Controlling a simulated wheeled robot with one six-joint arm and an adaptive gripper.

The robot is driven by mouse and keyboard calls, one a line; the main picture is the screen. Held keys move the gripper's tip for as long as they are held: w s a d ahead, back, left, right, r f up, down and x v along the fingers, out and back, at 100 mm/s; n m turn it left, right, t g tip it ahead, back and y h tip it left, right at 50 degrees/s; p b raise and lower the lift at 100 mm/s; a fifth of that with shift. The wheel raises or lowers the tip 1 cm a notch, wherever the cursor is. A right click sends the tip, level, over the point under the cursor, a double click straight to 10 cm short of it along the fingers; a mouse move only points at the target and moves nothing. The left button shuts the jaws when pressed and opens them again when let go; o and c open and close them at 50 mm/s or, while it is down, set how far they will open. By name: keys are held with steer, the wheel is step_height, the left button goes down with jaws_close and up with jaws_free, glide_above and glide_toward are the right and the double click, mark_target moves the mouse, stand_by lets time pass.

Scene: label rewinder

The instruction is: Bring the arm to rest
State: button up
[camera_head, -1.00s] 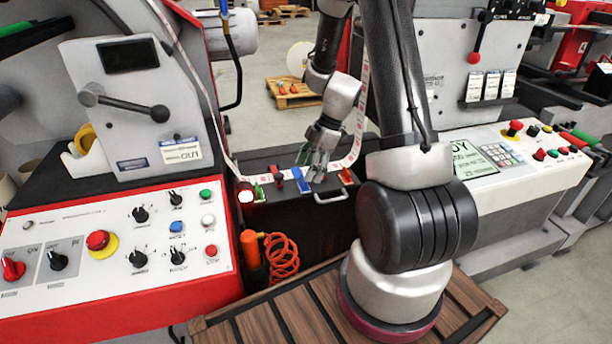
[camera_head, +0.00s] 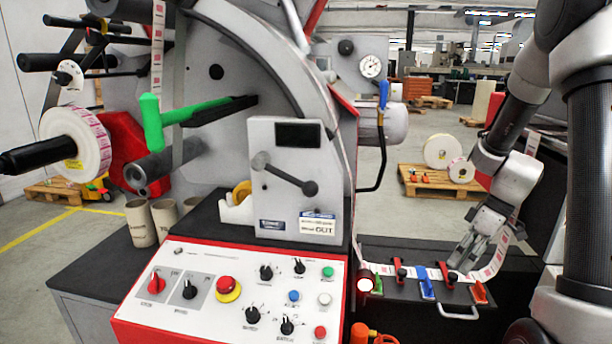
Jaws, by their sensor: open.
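My arm stands along the right edge of the head view. My gripper (camera_head: 470,250) points down and to the left, just above the black splice table (camera_head: 385,252) of the rewinder. Its fingers are apart and nothing shows between them. The fingertips are close to a red clamp (camera_head: 452,276) and the white label web (camera_head: 505,240); I cannot tell whether they touch. A blue clamp (camera_head: 427,284) is left of the fingertips. Part of the web is hidden behind my gripper.
A control panel (camera_head: 200,300) with knobs and buttons is at the lower left. Above it are a grey lever box (camera_head: 293,185), a green-tipped bar (camera_head: 152,122) and a label roll (camera_head: 85,140). Floor shows behind.

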steer(key=s+a+r+m+t+h, duration=0.2)
steer(key=s+r+m, duration=0.2)
steer(key=s+r, duration=0.5)
steer(key=s+a+r+m+t+h, duration=0.2)
steer(key=s+r+m, duration=0.2)
steer(key=s+r, duration=0.5)
steer(key=shift+s+a+r+m+t, duration=0.15)
steer(key=shift+r+m+t, duration=0.15)
steer(key=shift+r, duration=0.65)
